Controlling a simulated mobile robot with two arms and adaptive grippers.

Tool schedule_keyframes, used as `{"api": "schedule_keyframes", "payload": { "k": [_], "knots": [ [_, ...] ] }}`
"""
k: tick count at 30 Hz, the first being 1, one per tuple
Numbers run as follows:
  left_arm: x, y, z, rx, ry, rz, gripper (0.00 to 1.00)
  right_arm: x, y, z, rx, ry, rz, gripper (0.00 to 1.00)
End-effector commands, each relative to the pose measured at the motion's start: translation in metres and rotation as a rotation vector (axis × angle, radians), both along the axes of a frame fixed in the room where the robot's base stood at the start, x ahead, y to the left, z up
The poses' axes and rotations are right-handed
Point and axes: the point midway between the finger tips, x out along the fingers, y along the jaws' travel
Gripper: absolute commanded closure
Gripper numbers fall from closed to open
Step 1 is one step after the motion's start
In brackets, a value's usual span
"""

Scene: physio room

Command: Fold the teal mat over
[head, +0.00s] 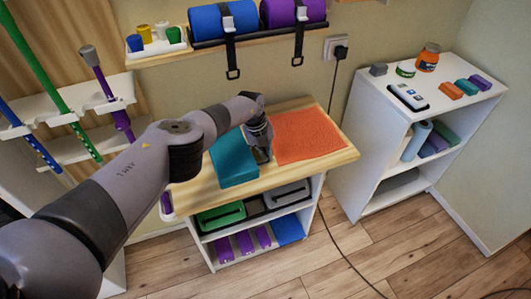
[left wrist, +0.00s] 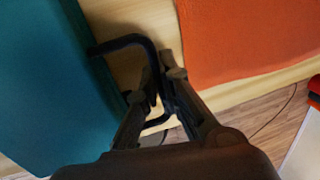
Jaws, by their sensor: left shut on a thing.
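The teal mat (head: 232,162) lies on the wooden top of the low shelf unit, left of my gripper. It is a thick slab, and in the left wrist view the teal mat (left wrist: 42,80) fills the left side. A black handle (left wrist: 118,42) stands out from its edge facing the gripper. My left gripper (head: 264,155) is low beside that edge. In the left wrist view the left gripper (left wrist: 163,75) is shut on the handle, its fingers close together. My arm hides part of the mat's far side in the head view. My right gripper is out of view.
An orange towel (head: 308,136) lies flat just right of the gripper on the wooden top (head: 190,197). A wall shelf (head: 215,40) with blue and purple rolls is above. A white shelf unit (head: 380,145) stands right. A cable (head: 340,245) crosses the floor.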

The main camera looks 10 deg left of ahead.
Motion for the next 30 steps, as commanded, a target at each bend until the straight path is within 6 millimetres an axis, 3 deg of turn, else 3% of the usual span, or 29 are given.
{"api": "schedule_keyframes", "payload": {
  "k": [2, 3, 7, 20, 30],
  "knots": [
    [-0.002, 0.003, -0.003, 0.005, 0.005, 0.002, 1.0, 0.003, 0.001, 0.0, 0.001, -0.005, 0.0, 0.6],
    [-0.002, 0.003, -0.003, 0.005, 0.005, 0.002, 0.93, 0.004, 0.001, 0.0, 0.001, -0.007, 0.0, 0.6],
    [-0.002, 0.003, -0.002, 0.004, 0.004, 0.002, 0.85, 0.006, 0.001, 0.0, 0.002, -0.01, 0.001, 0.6],
    [0.0, 0.002, 0.004, 0.0, 0.0, -0.001, 0.85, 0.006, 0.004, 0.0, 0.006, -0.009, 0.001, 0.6],
    [-0.004, 0.009, 0.037, -0.001, 0.0, 0.001, 0.85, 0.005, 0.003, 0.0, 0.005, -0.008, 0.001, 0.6]
  ]
}}
